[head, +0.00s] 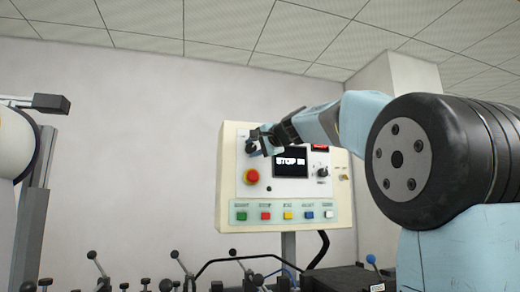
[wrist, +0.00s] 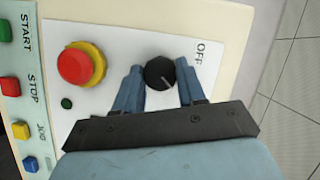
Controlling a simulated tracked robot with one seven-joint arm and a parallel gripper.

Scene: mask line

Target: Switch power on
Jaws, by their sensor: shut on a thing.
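A cream control panel (head: 226,180) stands on a post in the head view. Its power switch, a round black knob (wrist: 159,72) with a white pointer line, is at the upper left of the panel, beside an "OFF" label (wrist: 200,53). My gripper (wrist: 160,80) has one blue finger on each side of the knob and is shut on it. In the wrist view the pointer line slants between the fingers. In the head view my gripper (head: 262,142) is at the panel's upper left and covers part of the knob area.
A red emergency stop button (wrist: 76,66) on a yellow ring is close to the knob. A display (head: 291,163) reads "STOP" with further letters. Several coloured buttons (head: 287,216) line the panel's lower edge. Levers (head: 180,262) stand below.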

